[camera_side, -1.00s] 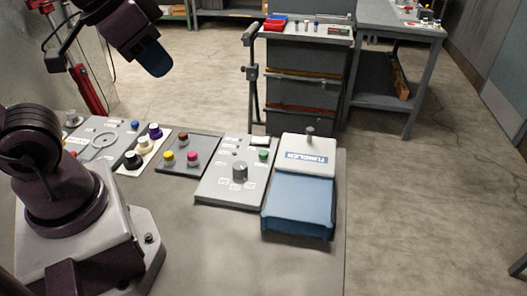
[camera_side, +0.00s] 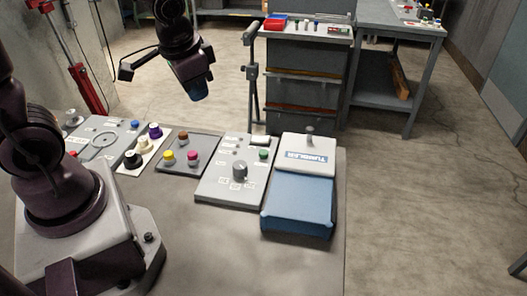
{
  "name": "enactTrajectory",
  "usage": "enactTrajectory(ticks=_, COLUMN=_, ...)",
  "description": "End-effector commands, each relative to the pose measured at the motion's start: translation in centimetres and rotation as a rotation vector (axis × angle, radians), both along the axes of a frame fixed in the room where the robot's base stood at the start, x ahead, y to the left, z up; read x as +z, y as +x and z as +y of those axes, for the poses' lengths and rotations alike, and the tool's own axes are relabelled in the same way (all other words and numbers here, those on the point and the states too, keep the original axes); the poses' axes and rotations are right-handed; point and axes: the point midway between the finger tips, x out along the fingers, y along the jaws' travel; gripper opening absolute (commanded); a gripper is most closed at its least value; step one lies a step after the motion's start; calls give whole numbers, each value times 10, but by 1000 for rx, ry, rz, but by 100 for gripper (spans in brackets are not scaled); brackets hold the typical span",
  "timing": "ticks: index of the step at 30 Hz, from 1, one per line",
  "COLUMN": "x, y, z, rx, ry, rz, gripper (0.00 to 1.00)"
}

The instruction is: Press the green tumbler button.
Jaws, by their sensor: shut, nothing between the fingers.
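A green button (camera_side: 264,154) stands at the upper right of a light grey control panel (camera_side: 213,190). The panel also carries a large grey knob (camera_side: 239,170) and small white labels. A white and blue box marked "TUMBLER" (camera_side: 309,157) sits just right of the panel. My gripper (camera_side: 197,92) is shut and empty. It points down in the air, up and to the left of the green button in the picture, apart from it. Nothing hides the button.
A dark panel (camera_side: 208,148) with brown, yellow and pink buttons lies left of the control panel. Further left are a white strip (camera_side: 146,153) with black and purple knobs and another grey panel (camera_side: 90,129). A grey cabinet (camera_side: 305,80) stands behind. The bench front is clear.

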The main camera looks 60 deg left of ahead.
Motion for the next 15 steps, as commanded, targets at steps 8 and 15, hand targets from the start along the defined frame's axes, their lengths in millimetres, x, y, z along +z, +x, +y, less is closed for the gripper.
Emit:
enactTrajectory(ticks=8, x=-74, y=58, z=36, rx=-241, ry=103, rz=-37, gripper=0)
enactTrajectory(ticks=15, x=-130, y=110, z=37, rx=-583, ry=140, rz=-213, gripper=0)
